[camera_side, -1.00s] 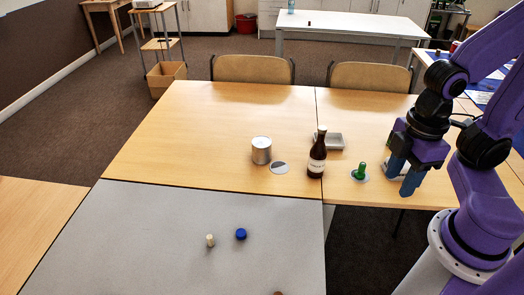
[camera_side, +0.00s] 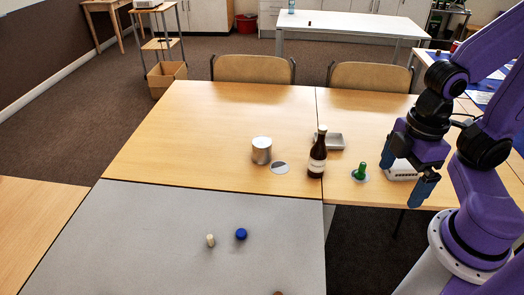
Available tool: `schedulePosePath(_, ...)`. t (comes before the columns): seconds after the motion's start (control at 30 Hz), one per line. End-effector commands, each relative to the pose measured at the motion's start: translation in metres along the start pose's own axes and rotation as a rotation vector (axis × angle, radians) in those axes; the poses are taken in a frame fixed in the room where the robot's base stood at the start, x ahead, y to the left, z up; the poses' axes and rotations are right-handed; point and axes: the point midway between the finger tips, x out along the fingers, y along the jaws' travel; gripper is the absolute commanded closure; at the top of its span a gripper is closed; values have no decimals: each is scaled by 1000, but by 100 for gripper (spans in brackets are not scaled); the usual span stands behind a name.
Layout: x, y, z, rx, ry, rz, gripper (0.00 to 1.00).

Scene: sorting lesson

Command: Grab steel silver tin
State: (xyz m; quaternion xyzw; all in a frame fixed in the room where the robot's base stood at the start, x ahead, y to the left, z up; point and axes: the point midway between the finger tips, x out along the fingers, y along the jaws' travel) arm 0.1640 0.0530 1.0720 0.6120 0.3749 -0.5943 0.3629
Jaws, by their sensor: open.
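The steel silver tin (camera_side: 261,151) stands upright on the wooden table, left of a dark bottle. A round metallic disc (camera_side: 280,168) lies flat at its lower right. My gripper (camera_side: 405,183) is open and empty at the right side of the table, pointing down. It is well to the right of the tin, with the bottle and a green object between them.
The brown bottle (camera_side: 317,155) stands upright, with a grey tray (camera_side: 328,141) behind it. A green object (camera_side: 361,171) sits on a small disc. A white item (camera_side: 401,170) is beside my gripper. A cork-coloured piece (camera_side: 210,240) and a blue cap (camera_side: 241,234) lie on the grey table.

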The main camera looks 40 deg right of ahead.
Motion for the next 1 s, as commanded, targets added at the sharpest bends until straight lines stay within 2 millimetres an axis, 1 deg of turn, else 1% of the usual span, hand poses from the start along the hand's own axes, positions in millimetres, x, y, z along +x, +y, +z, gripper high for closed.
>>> schedulePosePath(0.13, 2, 6, -2, -10, -19, 21, 0)
schedulePosePath(0.17, 3, 10, -4, -18, -30, 36, 0)
schedulePosePath(0.27, 10, 31, -12, -64, -93, 110, 0)
schedulePosePath(0.6, 40, 143, -56, -348, -424, 444, 0)
schedulePosePath(0.77, 58, 192, -81, -515, -576, 568, 0)
schedulePosePath(0.8, 63, 204, -87, -559, -612, 596, 0)
schedulePosePath(0.87, 72, 221, -97, -627, -666, 634, 0)
schedulePosePath(1.0, 97, 257, -120, -797, -777, 713, 0)
